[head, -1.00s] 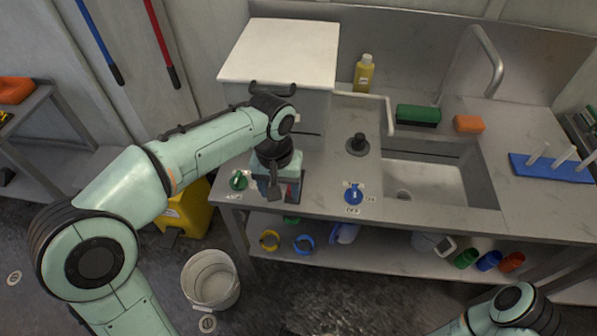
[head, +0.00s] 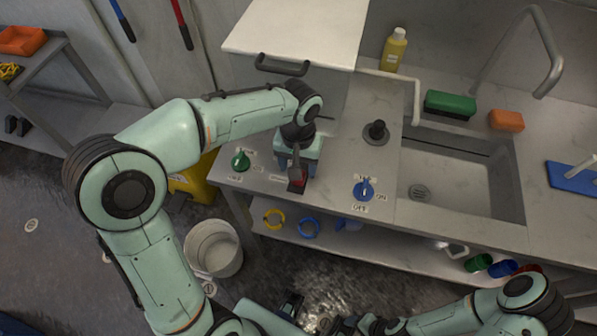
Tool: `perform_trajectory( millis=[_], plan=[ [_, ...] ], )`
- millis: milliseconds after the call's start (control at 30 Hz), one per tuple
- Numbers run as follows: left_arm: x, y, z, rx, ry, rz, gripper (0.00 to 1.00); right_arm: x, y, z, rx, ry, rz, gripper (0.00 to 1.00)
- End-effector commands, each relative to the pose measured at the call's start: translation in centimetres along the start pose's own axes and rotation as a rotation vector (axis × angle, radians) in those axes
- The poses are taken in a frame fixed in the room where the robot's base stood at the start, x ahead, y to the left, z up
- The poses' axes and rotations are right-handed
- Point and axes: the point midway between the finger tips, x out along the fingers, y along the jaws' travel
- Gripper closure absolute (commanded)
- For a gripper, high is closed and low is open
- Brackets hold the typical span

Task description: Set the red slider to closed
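The red slider (head: 298,174) is on the front left part of the counter, between the green knob and the blue knob. It is small and partly covered by my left gripper. My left gripper (head: 296,168) points down at the slider from above and behind, with its dark fingers at or very close to it. I cannot tell whether they touch it or how far apart they are. A pale label lies left of the slider, too small to read. My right arm (head: 440,315) is low at the bottom right; its gripper's opening cannot be made out.
A green knob (head: 240,161) is left of the slider and a blue knob (head: 364,190) with ON and OFF labels is right of it. A white-lidded box (head: 300,28) stands behind. A sink (head: 455,187) is to the right. A bucket (head: 213,248) stands on the floor.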

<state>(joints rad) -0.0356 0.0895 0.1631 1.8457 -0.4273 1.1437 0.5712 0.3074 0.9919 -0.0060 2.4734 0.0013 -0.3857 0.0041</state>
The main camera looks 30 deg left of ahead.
Motion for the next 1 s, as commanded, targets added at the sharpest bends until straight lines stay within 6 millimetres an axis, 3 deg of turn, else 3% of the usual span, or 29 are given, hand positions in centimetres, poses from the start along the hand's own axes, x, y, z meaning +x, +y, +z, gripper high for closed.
perform_trajectory(
  millis=[200, 600, 800, 1000],
  plan=[
    [2.9, 0.0, 0.0, 0.000, -0.002, -0.001, 0.38, 0.4, 0.2, 0.1, 0.000, -0.001, 0.000, 0.38],
    [3.5, 0.0, 0.0, 0.000, 0.000, 0.000, 0.38, 0.4, 0.2, 0.1, 0.000, -0.001, 0.000, 0.38],
    [3.5, 0.0, 0.0, 0.000, 0.000, 0.000, 1.00, 0.4, 0.2, 0.1, 0.000, -0.001, 0.000, 0.38],
    [3.4, 0.0, -0.9, -0.001, -0.001, 0.001, 1.00, -0.2, -0.1, -0.1, -0.001, 0.001, 0.000, 0.38]
  ],
)
